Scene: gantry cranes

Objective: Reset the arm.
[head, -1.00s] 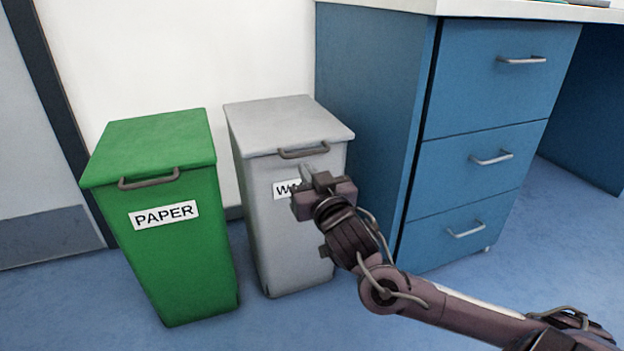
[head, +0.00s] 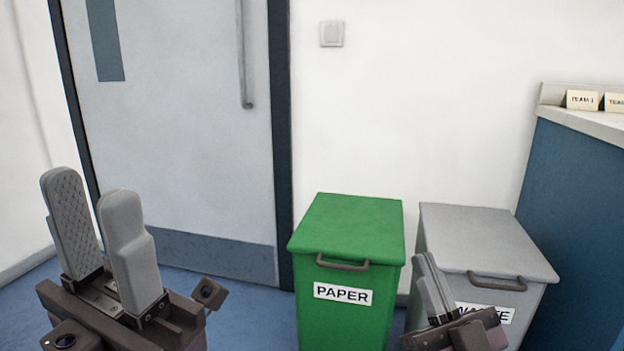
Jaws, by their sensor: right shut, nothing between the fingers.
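My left gripper (head: 91,186) is large in the lower left of the head view, pointing up. Its two grey fingers stand apart with an empty gap between them. My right gripper (head: 424,262) is at the bottom right of the middle, also pointing up. Its fingers are shut together with nothing between them. It shows in front of the grey waste bin (head: 470,235) and covers part of its front and label. Whether it touches the bin cannot be told.
The green paper bin (head: 350,245) stands left of the grey bin, lid closed. A grey door (head: 180,150) is behind the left gripper. A blue desk (head: 570,230) with small name cards is at the right. Blue floor (head: 245,315) shows between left gripper and green bin.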

